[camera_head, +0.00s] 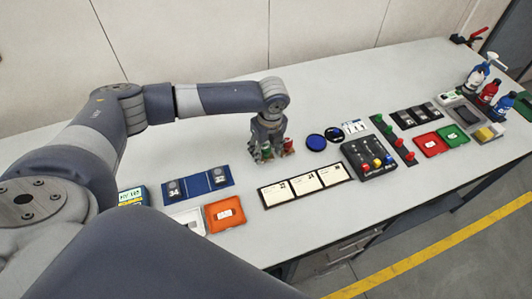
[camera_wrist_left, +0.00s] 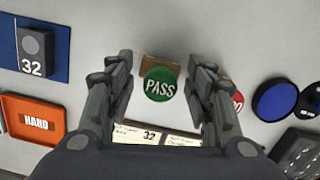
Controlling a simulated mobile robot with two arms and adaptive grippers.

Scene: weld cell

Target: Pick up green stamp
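The green stamp (camera_wrist_left: 160,84), with a round green top marked PASS, is in the middle of the left wrist view. A brown block edge shows behind its top. My left gripper (camera_wrist_left: 160,92) is open, with one finger on each side of the stamp and gaps between the fingers and the green top. In the head view my left gripper (camera_head: 266,154) is low over the table and hides most of the stamp. A red-topped stamp (camera_wrist_left: 237,101) is just right of the right finger, partly hidden by it. My right gripper is not in view.
White cards in a black frame (camera_head: 305,184) lie in front of the gripper. A blue disc (camera_head: 316,142) lies to its right. A blue mat (camera_head: 200,184) with dark weights and an orange tray (camera_head: 225,213) are to its left. The table behind is clear.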

